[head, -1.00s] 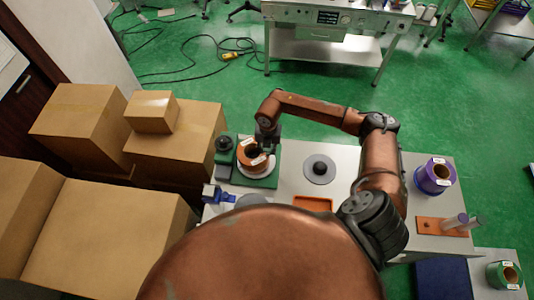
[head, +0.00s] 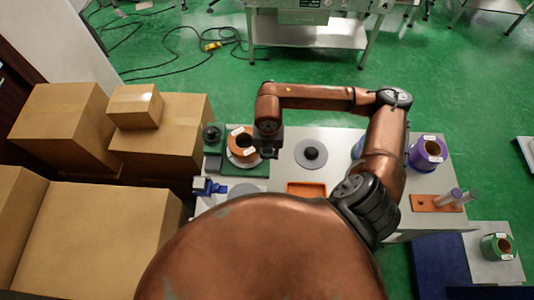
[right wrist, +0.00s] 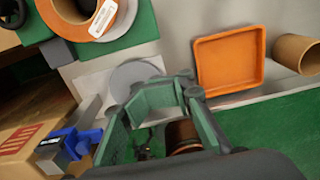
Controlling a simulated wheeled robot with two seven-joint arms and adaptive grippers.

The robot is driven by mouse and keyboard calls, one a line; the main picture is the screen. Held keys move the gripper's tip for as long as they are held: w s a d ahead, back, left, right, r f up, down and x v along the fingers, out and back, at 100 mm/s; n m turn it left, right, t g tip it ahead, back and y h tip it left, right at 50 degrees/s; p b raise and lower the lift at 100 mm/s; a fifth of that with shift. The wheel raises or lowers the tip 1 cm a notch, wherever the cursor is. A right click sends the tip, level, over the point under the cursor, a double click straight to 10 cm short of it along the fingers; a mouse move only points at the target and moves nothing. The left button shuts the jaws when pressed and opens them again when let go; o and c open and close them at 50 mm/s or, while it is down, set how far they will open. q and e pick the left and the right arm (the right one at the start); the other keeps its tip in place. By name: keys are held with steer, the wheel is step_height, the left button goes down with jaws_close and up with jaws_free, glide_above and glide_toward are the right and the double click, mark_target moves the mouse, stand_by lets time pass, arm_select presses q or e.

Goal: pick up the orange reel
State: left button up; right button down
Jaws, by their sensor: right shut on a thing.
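The orange reel (head: 243,143), with white labels, sits on its pale round flange on the dark green stand at the table's left end. It also shows at the top left of the right wrist view (right wrist: 70,12), cut by the frame edge. My right gripper (head: 268,152) is just right of the reel in the head view. In the right wrist view the gripper's fingers (right wrist: 187,90) look apart from the reel. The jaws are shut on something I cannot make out. My left gripper is not in view.
A grey disc with a black knob (head: 311,153), an orange tray (head: 306,189) and a purple reel (head: 428,150) stand on the table. A blue device (head: 207,186) is at the front left. Cardboard boxes (head: 100,235) crowd the left side. A green reel (head: 497,246) is at lower right.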

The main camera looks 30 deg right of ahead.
steer(key=c, duration=0.6)
jaws_free()
steer(key=shift+w, duration=0.1)
steer(key=shift+o, duration=0.2)
